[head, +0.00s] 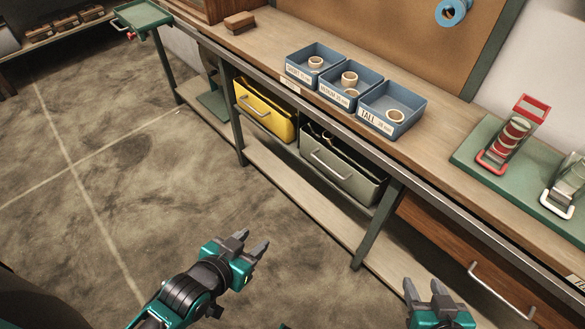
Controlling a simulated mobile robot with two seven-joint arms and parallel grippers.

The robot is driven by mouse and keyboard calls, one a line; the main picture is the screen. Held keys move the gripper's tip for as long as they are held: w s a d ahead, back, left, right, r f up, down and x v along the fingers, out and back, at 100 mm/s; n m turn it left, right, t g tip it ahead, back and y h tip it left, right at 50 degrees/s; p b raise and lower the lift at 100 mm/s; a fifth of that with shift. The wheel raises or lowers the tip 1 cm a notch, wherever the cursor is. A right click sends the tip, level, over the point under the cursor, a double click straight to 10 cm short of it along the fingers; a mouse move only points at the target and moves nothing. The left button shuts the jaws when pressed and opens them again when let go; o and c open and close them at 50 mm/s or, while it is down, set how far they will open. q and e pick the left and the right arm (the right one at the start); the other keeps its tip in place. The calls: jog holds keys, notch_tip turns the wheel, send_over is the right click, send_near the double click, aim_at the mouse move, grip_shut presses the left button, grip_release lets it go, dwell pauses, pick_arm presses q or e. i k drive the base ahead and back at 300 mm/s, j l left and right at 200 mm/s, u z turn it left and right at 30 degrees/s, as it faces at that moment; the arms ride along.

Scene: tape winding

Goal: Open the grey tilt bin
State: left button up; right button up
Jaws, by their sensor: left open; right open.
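The grey tilt bin (341,172) hangs under the workbench, right of the yellow bin. Its front carries a bar handle (331,165). A dark gap shows along its top under the bench edge; how far it is tilted is hard to tell. My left gripper (252,247) is open and empty over the floor, below and left of the grey bin, apart from it. My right gripper (437,290) is open and empty at the lower right, in front of the wooden drawer and apart from the bin.
A yellow bin (264,112) hangs beside the grey one. A bench leg (376,228) and lower shelf (300,200) stand near it. Three blue trays (392,110) with rings sit on the bench (440,160). A wooden drawer (464,262) is at right. The floor (130,200) at left is clear.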

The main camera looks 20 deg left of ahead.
aim_at(360, 177)
jog(key=u, duration=0.15)
jog(key=i+j, duration=0.65)
jog(key=j, duration=0.25)
